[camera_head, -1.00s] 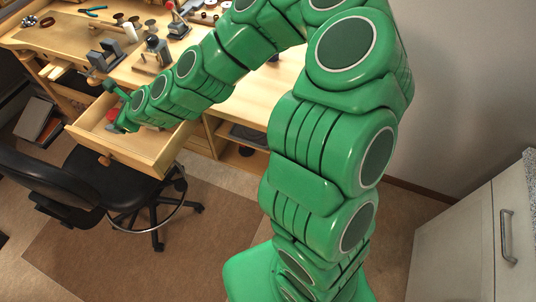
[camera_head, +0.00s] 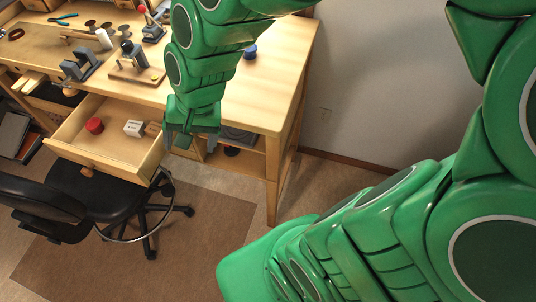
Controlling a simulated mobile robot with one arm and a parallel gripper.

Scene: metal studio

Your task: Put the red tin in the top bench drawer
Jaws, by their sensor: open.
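The red tin (camera_head: 95,126) lies inside the open top drawer (camera_head: 112,152) of the wooden bench, toward its left side. A small white box (camera_head: 133,128) and a brown item (camera_head: 153,130) lie in the same drawer, to the right of the tin. My gripper (camera_head: 190,140) is open and apart from the tin, to the right of the drawer and in front of the bench. Its fingers show grey below the green wrist, and nothing shows between them.
The bench top (camera_head: 270,95) carries tools at the left and a blue item (camera_head: 250,51) behind my arm. A black swivel chair (camera_head: 95,195) stands close in front of the drawer. Open shelves lie under the bench. The floor at the centre is clear.

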